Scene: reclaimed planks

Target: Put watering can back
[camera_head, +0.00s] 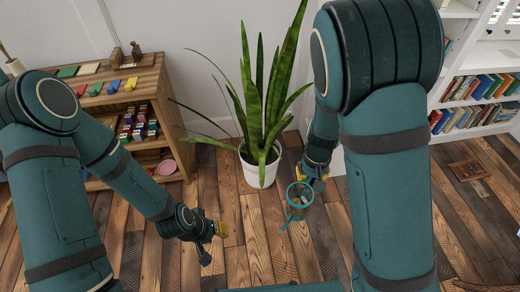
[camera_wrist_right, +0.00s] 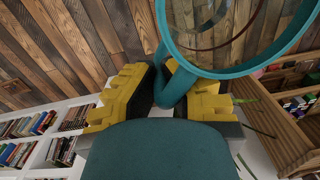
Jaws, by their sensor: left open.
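The teal watering can (camera_head: 296,207) hangs from my right gripper (camera_head: 313,175), to the right of the potted plant in the head view. My right gripper's yellow fingers (camera_wrist_right: 160,98) are shut on the can's teal handle. In the right wrist view the can's round rim (camera_wrist_right: 222,70) faces the camera, and wooden floor shows beyond it. The can looks clear of the floor, but its exact height is hard to tell. My left gripper (camera_head: 216,238) is open and empty over the floor, left of the can and in front of the plant.
A tall plant in a white pot (camera_head: 260,168) stands on the plank floor between the arms. A wooden shelf (camera_head: 160,100) with books and small items is at the left. A white bookcase (camera_head: 465,70) stands at the right, with a small wooden frame (camera_head: 468,171) on the floor.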

